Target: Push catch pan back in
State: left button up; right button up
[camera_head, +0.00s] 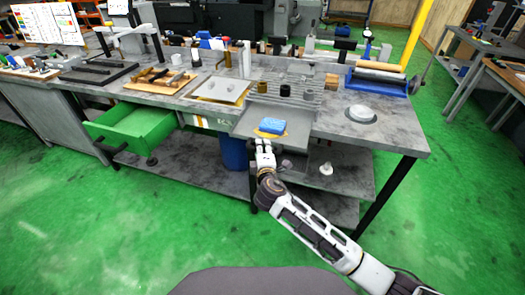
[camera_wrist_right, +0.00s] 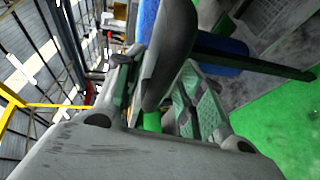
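The catch pan (camera_head: 293,129) is a flat grey tray under the machine's ribbed grey table, sticking out past the bench's front edge. A blue sponge-like block (camera_head: 271,125) on a yellow-orange piece lies on it. My right gripper (camera_head: 265,146) is at the pan's front edge, just in front of the blue block. I cannot tell whether it touches the pan. In the right wrist view, a dark rounded finger and green-faced parts (camera_wrist_right: 197,105) show close up, but the finger opening is unclear. My left gripper is out of view.
A green drawer (camera_head: 133,127) stands open at the left. The grey workbench (camera_head: 402,133) carries tools and a round pale disc (camera_head: 361,114). A blue bin (camera_head: 233,153) and a lower shelf (camera_head: 196,166) are below. The green floor in front is clear.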

aim_at(273, 133)
jog(key=c, duration=0.5)
grip_shut()
jog(key=shift+w+d, duration=0.1)
jog(key=shift+w, duration=0.3)
jog(key=w, duration=0.2)
jog(key=w+d, duration=0.1)
jog(key=w, duration=0.2)
jog(key=w+d, duration=0.1)
jog(key=w, duration=0.1)
jog(key=shift+w+d, duration=0.25)
jog(key=shift+w, duration=0.05)
jog(key=w, duration=0.1)
jog(key=w+d, duration=0.1)
jog(key=shift+w+b, duration=0.4)
jog(key=shift+w, duration=0.3)
jog(key=shift+w+d, duration=0.1)
jog(key=shift+w, duration=0.15)
jog(key=shift+o, duration=1.3)
grip_release()
jog(key=shift+o, duration=1.2)
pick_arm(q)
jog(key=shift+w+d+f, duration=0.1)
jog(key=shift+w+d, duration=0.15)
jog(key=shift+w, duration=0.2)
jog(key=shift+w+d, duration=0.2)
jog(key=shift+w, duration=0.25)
pick_arm(e)
jog(key=shift+s, duration=0.15)
